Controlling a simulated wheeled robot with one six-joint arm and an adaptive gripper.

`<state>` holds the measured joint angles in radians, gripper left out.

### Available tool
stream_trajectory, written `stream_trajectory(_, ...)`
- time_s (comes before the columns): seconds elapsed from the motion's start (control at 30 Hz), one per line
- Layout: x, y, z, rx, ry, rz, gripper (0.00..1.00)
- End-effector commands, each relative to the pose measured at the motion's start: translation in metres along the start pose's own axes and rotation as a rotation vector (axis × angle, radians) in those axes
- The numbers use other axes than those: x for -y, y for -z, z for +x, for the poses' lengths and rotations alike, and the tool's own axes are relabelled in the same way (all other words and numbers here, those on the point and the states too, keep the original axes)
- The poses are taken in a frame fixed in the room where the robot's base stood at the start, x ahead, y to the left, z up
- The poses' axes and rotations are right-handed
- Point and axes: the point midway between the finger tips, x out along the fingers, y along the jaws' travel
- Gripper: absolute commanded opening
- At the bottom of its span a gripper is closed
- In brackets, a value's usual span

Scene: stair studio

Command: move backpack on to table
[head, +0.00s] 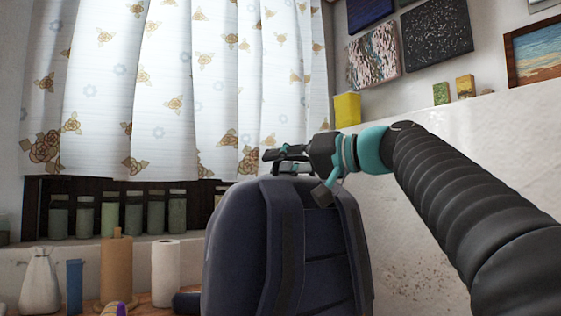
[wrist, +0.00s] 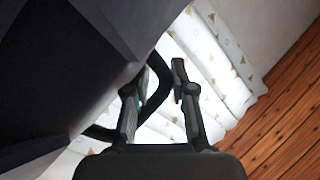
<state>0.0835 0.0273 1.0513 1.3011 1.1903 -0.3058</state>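The dark blue backpack (head: 240,245) stands upright in the middle of the head view, with its shoulder straps facing me. Its base is below the picture. My gripper (head: 282,158) is at the top of the backpack, reaching in from the right. In the wrist view, my gripper (wrist: 157,95) has its two fingers apart. The black loop of the backpack's top handle (wrist: 158,78) passes between them, with a gap to the right finger. The backpack's dark body (wrist: 60,70) fills the left of that view.
A brown surface at lower left bears a white sack (head: 40,283), a blue box (head: 74,285), a brown roll (head: 116,265) and a white paper roll (head: 166,270). Several jars (head: 110,213) line the sill below the flowered curtain (head: 170,90). The wrist view shows wooden flooring (wrist: 285,120).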

Motion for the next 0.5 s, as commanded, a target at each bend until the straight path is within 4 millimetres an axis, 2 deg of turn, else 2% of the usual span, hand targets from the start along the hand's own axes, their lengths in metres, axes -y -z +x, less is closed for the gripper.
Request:
stream_trajectory(0.37,0.001,0.002,0.0,-0.001,0.0,0.0,0.43)
stream_trajectory(0.5,0.0,0.002,-0.01,-0.002,-0.002,-0.001,0.43)
